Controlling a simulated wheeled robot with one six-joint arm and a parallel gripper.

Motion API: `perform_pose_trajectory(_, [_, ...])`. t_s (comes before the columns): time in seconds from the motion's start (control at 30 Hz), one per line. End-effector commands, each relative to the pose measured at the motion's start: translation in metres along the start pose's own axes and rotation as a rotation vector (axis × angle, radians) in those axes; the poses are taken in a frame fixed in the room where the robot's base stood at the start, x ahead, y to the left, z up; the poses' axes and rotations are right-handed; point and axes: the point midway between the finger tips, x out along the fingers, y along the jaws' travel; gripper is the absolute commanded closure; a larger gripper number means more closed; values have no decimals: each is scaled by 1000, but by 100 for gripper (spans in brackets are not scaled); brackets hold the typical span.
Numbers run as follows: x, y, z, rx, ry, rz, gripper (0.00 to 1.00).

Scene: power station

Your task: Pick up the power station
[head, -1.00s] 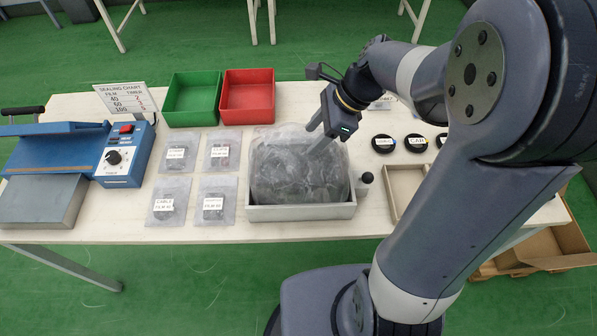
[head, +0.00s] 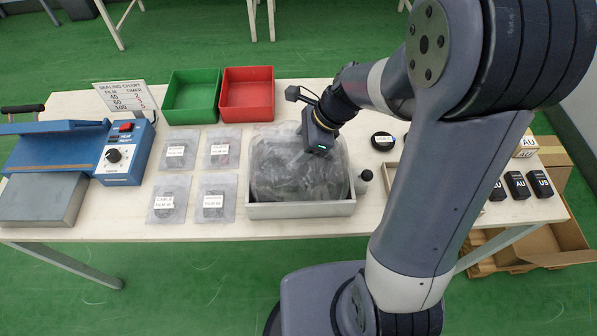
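A grey metal tray (head: 300,210) at the middle front of the table holds a cloudy, see-through film bag or cover (head: 290,175) with a dark shape under it. Nothing in view is plainly marked as the power station; I cannot tell whether the dark shape is it. My gripper (head: 312,152) points down at the upper right of the film, over the tray. Its fingers are hidden by its body or the film, so its opening and any contact do not show.
Green (head: 192,97) and red (head: 247,94) bins stand behind. Several small labelled bags (head: 174,155) lie left of the tray, and a blue sealing machine (head: 125,152) is farther left. A black knob (head: 366,175), a round black piece (head: 383,141) and several black adapters (head: 517,184) are on the right.

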Motion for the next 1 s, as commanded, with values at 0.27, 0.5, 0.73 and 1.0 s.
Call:
perform_pose_trajectory(0.27, [3,0,-2,1,0,1,51])
perform_pose_trajectory(0.5, [4,0,-2,1,0,0,60])
perform_pose_trajectory(0.73, [4,0,-2,0,0,0,79])
perform_pose_trajectory(1.0, [4,0,-2,0,0,0,100])
